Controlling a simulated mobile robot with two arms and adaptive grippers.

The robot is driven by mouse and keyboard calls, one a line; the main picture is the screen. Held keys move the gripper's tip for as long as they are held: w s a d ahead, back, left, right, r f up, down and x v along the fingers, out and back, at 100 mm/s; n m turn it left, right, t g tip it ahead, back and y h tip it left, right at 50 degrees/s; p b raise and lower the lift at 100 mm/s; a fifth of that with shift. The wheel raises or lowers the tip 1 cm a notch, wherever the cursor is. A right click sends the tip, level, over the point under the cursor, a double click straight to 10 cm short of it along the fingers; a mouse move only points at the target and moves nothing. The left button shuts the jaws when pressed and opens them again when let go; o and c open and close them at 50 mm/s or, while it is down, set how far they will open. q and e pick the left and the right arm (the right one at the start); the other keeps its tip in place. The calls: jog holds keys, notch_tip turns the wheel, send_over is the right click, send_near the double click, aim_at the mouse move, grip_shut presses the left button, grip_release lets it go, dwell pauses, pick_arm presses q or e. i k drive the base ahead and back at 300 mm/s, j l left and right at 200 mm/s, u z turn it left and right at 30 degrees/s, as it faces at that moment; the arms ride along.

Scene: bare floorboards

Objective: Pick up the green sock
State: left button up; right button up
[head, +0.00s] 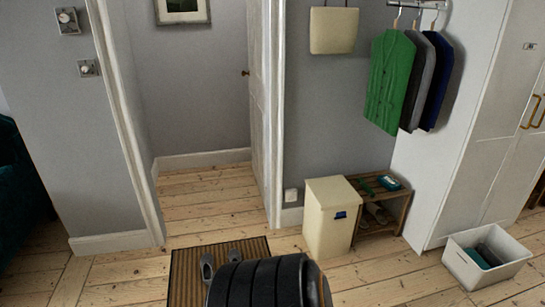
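A small green item (365,187), possibly the green sock, lies on top of the low wooden shoe rack (398,208); it is too small to be sure. A teal and white object (389,183) lies to its right on the same rack. The white open bin (463,264) on the floor at the lower right holds folded teal and dark cloth (489,254); I cannot tell whether a sock is among it.
A cream lidded box (330,220) stands left of the rack. A striped mat (185,285) with grey shoes (207,267) lies before the doorway. Clothes, including a green cardigan (388,82), hang above. A white wardrobe (460,135) stands right. Floorboards before the rack are clear.

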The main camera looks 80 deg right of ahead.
aim_at(360, 179)
jog(key=z, duration=3.5)
jog(key=i+l+u, duration=0.15)
jog(key=i, duration=0.25)
jog(key=i+l+u, duration=0.15)
jog(key=i, duration=0.3)
jog(key=i+l+u, duration=0.15)
jog(key=i, duration=0.25)
